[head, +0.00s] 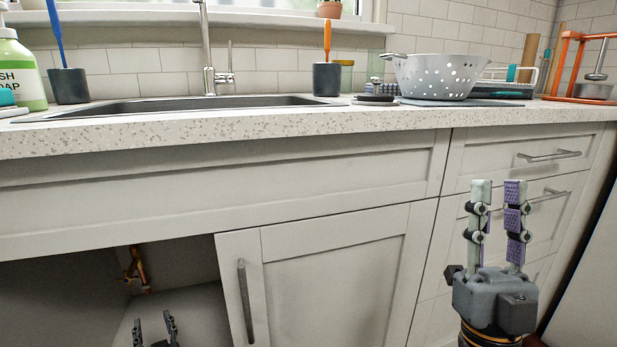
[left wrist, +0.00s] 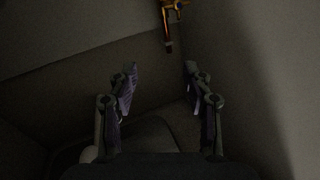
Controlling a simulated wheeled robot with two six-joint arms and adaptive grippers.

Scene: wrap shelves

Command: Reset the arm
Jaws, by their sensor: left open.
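My left gripper (head: 155,325) is low at the left of the head view, inside the open, dark cabinet below the sink. Its two fingers stand apart with nothing between them, which also shows in the left wrist view (left wrist: 161,78). My right gripper (head: 498,190) points upward in front of the drawers at the right. Its fingers are parallel, with an empty gap between the purple pads. No held object shows in either gripper.
A closed cabinet door (head: 330,270) stands just right of the opening. A brass pipe fitting (head: 136,268) is at the cabinet's back, also in the left wrist view (left wrist: 172,12). The countertop (head: 230,128) overhangs above, with a colander (head: 440,76) on it. Drawers (head: 540,180) are at the right.

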